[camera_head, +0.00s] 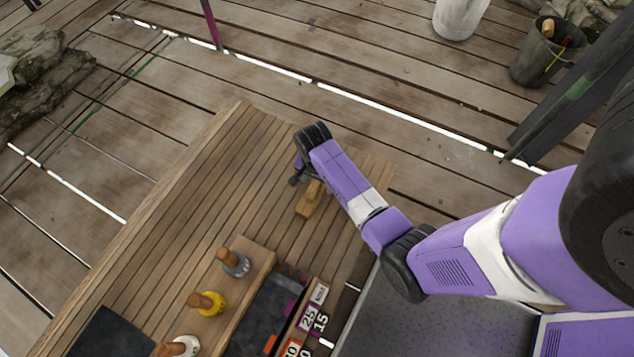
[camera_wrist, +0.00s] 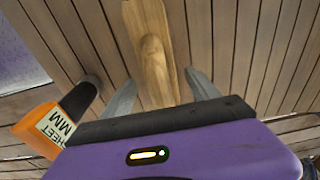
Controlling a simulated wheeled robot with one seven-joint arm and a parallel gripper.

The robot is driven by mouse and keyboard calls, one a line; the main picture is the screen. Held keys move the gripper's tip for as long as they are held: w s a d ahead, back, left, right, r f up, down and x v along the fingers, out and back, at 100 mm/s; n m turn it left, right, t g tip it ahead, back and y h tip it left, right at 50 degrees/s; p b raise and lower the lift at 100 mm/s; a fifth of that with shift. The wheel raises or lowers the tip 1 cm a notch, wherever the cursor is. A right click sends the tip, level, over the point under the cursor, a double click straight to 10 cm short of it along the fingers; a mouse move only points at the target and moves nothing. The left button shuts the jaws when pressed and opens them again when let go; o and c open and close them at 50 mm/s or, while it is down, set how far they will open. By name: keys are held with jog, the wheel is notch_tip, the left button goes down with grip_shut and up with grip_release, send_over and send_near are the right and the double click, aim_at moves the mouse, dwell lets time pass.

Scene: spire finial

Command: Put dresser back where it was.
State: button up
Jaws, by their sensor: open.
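The dresser, a pale wooden tool with a broad block and a narrower end, lies on the slatted wooden bench (camera_head: 225,165) in the head view (camera_head: 308,203). In the wrist view the dresser (camera_wrist: 150,50) runs lengthwise between the fingers. My gripper (camera_head: 299,179) is over the bench at the dresser's upper end; it also shows in the wrist view (camera_wrist: 163,82). Its fingers are open, one on each side of the dresser. Whether either finger touches it I cannot tell. Part of the dresser is hidden by my gripper.
A wooden rack (camera_head: 243,283) holds several wooden-handled tools, including a yellow one (camera_head: 206,304). Beside it is a dark tray (camera_head: 262,312) with numbered labels. An orange and white labelled piece (camera_wrist: 42,128) is left of my gripper. Open bench lies above the rack.

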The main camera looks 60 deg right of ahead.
aim_at(317, 183)
jog(key=r, duration=0.3)
jog(key=r+p, duration=0.1)
jog(key=r, duration=0.3)
jog(key=r+p, duration=0.1)
jog(key=r, duration=0.2)
jog(key=shift+a+r, duration=0.25)
jog(key=shift+a, duration=0.15)
jog(key=shift+s+a+f, duration=0.15)
jog(key=shift+s, duration=0.1)
jog(key=s+a+r+n+t+h, duration=0.2)
jog(key=s+a+n+t, duration=0.5)
jog(key=s+a+n, duration=0.2)
jog(key=s+a+r+n+t+y, duration=0.1)
jog(key=s+a+r+n+t, duration=0.1)
jog(key=r, duration=0.6)
jog(key=s+a+r+n+t+y, duration=0.1)
jog(key=s+a+r+n+t, duration=0.2)
jog(key=r, duration=0.5)
jog(key=s+a+r+n+t+y, duration=0.1)
jog(key=s+a+r+n+t, duration=0.1)
jog(key=r, duration=0.7)
jog(key=s+a+n, duration=0.1)
jog(key=s+a, duration=0.1)
jog(key=a, duration=0.1)
jog(key=shift+a+n+t, duration=0.3)
jog(key=shift+t, duration=0.1)
jog(key=shift+p, duration=0.35)
